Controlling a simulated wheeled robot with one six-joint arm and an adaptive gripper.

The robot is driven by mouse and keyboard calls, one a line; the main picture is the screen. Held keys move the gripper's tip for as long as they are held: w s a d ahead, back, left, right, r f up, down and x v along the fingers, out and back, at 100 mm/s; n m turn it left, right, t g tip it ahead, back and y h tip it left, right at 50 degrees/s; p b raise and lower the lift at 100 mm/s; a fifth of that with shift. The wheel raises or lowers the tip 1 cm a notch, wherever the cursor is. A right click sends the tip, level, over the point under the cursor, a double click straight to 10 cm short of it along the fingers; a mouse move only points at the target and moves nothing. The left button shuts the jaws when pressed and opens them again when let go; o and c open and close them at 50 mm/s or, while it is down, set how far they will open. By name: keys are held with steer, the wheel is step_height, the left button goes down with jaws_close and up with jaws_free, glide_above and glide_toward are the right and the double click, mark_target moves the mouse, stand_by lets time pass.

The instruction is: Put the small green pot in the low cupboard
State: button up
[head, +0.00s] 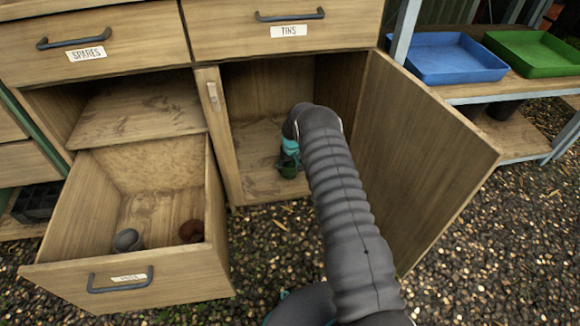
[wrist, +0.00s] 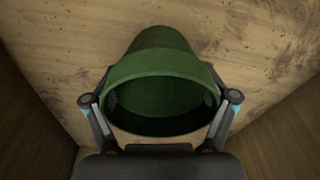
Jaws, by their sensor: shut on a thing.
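The small green pot (wrist: 160,55) fills the middle of the wrist view, its open rim toward the camera. My gripper (wrist: 160,102) is shut on it, with a finger on each side of the rim. In the head view the pot (head: 288,170) shows in part below my gripper (head: 289,150), just inside the front of the low cupboard (head: 258,150). The cupboard's door (head: 420,150) stands wide open to the right. My arm hides part of the cupboard's inside. I cannot tell whether the pot touches the cupboard floor.
An open lower drawer (head: 190,272) at left holds a grey pot (head: 128,240) and a brown ball-like thing (head: 192,231). Drawers labelled SPARES (head: 95,55) and TINS (head: 285,30) are shut above. A blue tray (head: 445,57) and a green tray (head: 535,52) sit on a shelf at right.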

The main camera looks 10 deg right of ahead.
steer(key=shift+f, duration=0.1)
steer(key=o, duration=1)
steer(key=shift+r, duration=0.35)
steer(key=r, duration=0.4)
steer(key=s+r, duration=0.1)
steer(key=r, duration=0.6)
steer(key=shift+s+d+r+p, duration=0.15)
steer(key=shift+d+r+p, duration=0.05)
steer(key=shift+r+p, duration=0.1)
